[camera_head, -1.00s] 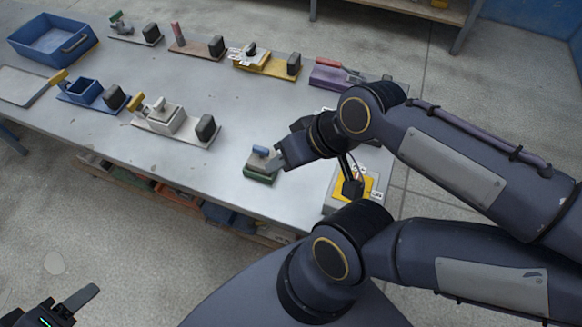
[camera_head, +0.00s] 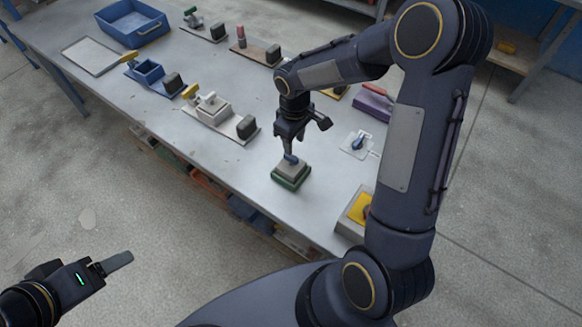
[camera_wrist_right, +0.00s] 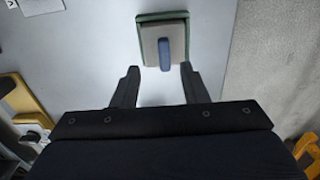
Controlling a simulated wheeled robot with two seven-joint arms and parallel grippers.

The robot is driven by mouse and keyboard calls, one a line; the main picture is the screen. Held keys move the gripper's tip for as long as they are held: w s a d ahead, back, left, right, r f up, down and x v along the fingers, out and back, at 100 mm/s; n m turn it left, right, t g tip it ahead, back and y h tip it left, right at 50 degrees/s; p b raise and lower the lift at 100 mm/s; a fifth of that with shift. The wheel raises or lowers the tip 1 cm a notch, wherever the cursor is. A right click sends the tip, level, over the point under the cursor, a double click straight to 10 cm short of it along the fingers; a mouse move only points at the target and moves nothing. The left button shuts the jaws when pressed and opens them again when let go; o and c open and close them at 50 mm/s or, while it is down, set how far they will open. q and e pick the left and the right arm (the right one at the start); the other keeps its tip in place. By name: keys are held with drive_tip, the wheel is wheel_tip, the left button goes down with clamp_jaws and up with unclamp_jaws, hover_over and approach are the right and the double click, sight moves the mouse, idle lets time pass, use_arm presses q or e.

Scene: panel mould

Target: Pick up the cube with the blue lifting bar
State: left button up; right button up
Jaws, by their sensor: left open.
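A grey cube (camera_head: 293,169) with a blue lifting bar (camera_head: 290,158) on top sits on a green base (camera_head: 287,183) near the table's front edge. My right gripper (camera_head: 289,148) points down above the bar in the head view. In the right wrist view its two fingers (camera_wrist_right: 158,76) are open and apart. There the blue bar (camera_wrist_right: 164,55) lies ahead of the gap between them, with the grey cube (camera_wrist_right: 149,44) and green base (camera_wrist_right: 160,16) around it. Nothing is between the fingers. My left gripper (camera_head: 118,263) is open and empty, away from the table at lower left.
A white block on a plate (camera_head: 214,108) and a black block (camera_head: 247,127) stand to the left. A blue tray (camera_head: 133,22) is at the far left.

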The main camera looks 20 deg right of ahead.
sight(291, 157)
wheel_tip(291, 157, down, 2)
drive_tip(key=shift+f+b, duration=0.25)
drive_tip(key=shift+b, duration=0.45)
drive_tip(key=f+b, duration=0.2)
drive_tip(key=f, duration=0.1)
drive_tip(key=a+f+b, duration=0.1)
drive_tip(key=f, duration=0.1)
drive_tip(key=shift+w+f, duration=0.1)
drive_tip(key=shift+w, duration=0.05)
drive_tip(key=shift+d, duration=0.1)
clamp_jaws()
